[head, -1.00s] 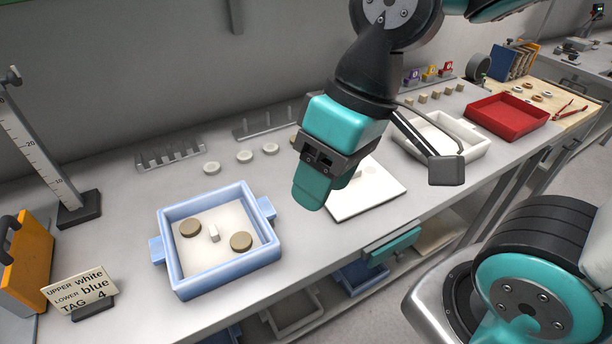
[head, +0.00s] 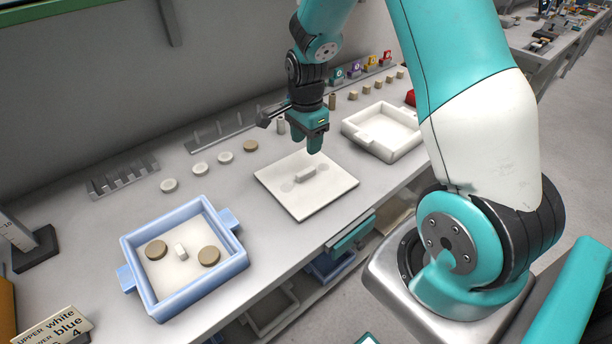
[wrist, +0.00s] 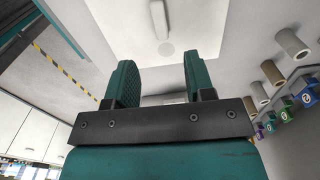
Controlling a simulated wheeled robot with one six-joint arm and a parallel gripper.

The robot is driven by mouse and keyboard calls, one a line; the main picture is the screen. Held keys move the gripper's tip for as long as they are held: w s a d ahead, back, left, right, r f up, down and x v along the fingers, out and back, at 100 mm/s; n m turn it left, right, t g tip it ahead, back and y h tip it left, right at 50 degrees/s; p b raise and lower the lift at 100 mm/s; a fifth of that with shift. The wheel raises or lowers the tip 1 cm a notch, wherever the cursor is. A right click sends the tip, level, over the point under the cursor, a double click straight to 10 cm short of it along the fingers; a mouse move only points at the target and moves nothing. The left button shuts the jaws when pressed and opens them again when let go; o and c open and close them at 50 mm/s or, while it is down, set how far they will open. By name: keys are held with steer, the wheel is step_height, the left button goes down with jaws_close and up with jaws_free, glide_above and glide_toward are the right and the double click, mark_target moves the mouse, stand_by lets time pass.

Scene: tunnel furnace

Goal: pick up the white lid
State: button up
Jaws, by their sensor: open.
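The white lid (head: 325,197) is a flat square plate lying on the grey bench, with a small raised bar handle (head: 306,175) at its middle and pale round marks beside it. In the wrist view the lid (wrist: 115,18) fills the top middle, its handle (wrist: 159,20) seen between the lines of my fingers. My gripper (head: 306,145) is above the far part of the lid, fingers pointing down, open and empty. The gripper (wrist: 160,70) also shows in the wrist view with its two teal fingers apart. It appears clear of the handle.
A blue tray (head: 133,244) with two brown discs and a white block stands left of the lid. A white tray (head: 352,130) stands to its right. Discs (head: 198,169), a grey rack (head: 125,180) and small cylinders line the back. A sign (head: 55,328) stands front left.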

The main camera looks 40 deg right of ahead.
mark_target(306, 171)
step_height(306, 171, down, 10)
steer(key=p, duration=0.2)
steer(key=shift+a+r+p, duration=0.1)
steer(key=shift+r+p, duration=0.05)
steer(key=shift+p, duration=0.15)
jaws_close()
